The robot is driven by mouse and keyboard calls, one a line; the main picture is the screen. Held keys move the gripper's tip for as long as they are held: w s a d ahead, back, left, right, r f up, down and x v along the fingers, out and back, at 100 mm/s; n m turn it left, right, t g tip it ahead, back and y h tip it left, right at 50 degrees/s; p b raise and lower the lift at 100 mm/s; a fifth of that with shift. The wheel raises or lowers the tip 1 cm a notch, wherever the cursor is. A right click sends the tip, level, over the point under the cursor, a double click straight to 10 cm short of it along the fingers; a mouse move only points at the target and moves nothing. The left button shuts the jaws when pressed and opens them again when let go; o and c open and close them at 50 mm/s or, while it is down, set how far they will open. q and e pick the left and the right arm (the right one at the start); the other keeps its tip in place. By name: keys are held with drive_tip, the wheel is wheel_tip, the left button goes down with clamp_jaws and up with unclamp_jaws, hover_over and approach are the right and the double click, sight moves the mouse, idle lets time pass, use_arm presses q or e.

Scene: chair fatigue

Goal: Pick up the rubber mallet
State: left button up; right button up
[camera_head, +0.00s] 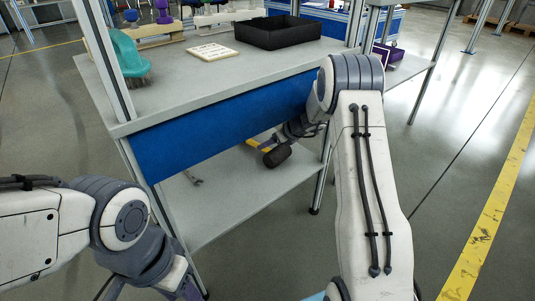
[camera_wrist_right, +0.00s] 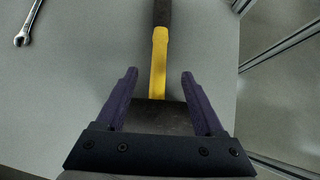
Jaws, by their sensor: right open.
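The rubber mallet lies on the lower shelf of the workbench. Its yellow handle (camera_head: 256,145) shows in the head view, beside my right gripper (camera_head: 274,153). In the right wrist view the mallet (camera_wrist_right: 159,65) has a yellow handle with a dark end pointing away from me, and a dark head near the gripper's base. My right gripper (camera_wrist_right: 160,75) is open there, with one purple finger on each side of the mallet.
A wrench (camera_head: 192,178) lies on the lower shelf (camera_head: 235,205), left of the mallet. A blue panel (camera_head: 210,135) hangs above it under the tabletop (camera_head: 200,83).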

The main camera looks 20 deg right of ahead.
sight(255, 142)
drive_tip(key=b+x, duration=0.2)
drive_tip(key=x, duration=0.2)
drive_tip(key=shift+a+f, duration=0.1)
drive_tip(key=shift+w+a+f+b, duration=0.1)
drive_tip(key=shift+w+a+b, duration=0.05)
drive_tip(key=shift+w+b, duration=0.15)
clamp_jaws()
idle(1.0)
